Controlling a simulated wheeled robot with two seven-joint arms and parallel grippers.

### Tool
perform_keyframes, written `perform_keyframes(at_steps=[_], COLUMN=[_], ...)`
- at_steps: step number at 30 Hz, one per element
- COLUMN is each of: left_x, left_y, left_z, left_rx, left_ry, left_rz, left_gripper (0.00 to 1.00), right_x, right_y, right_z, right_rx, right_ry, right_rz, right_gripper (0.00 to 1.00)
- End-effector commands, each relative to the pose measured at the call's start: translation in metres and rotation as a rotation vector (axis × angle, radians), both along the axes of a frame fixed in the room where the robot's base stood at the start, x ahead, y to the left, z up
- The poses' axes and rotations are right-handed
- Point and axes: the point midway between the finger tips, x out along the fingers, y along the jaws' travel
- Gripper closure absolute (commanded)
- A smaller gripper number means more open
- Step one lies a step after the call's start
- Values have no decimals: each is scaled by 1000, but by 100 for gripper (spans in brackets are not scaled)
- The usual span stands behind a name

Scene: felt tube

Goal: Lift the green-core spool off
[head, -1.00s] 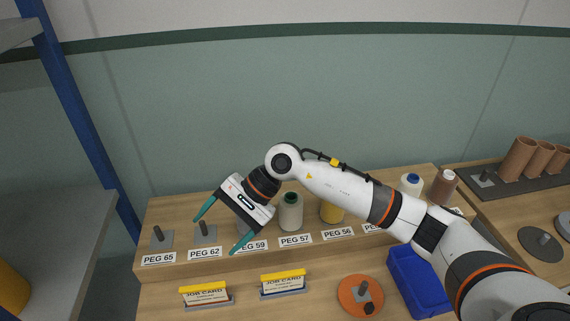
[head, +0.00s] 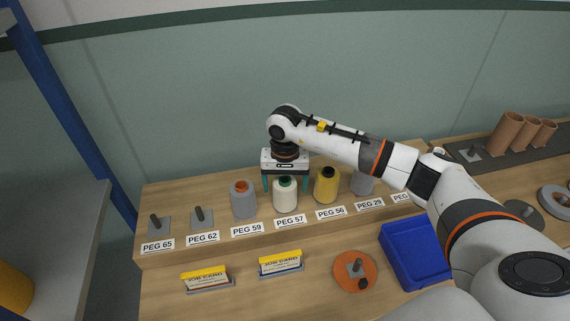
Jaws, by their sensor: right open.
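The green-core spool (head: 285,196) is a white spool with a dark green core on top. It stands upright on the shelf behind the PEG 57 label (head: 289,222). My right gripper (head: 286,184) points down over it, with teal fingers open, one to each side of the spool's top. Whether the fingers touch the spool I cannot tell. My left gripper is not in view.
A grey spool with an orange core (head: 243,200) stands close on the left, and a yellow spool (head: 327,186) close on the right. Bare pegs (head: 199,215) stand further left. Job cards (head: 207,279), an orange disc (head: 355,271) and a blue bin (head: 415,255) are in front.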

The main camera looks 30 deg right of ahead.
Motion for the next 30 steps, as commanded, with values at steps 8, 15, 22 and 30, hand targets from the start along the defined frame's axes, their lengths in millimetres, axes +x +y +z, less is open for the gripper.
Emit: perform_keyframes(at_steps=[8,15,22,30], left_x=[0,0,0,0], left_y=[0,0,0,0], left_z=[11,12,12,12], left_rx=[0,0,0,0], left_ry=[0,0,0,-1], left_rz=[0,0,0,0], left_gripper=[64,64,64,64], right_x=[-1,0,0,0], right_y=[0,1,1,0], right_z=[-32,-38,-38,-37], right_rx=[1,0,1,1], right_ry=[2,-1,0,-2], right_rz=[-1,1,1,0], right_gripper=[18,18,34,75])
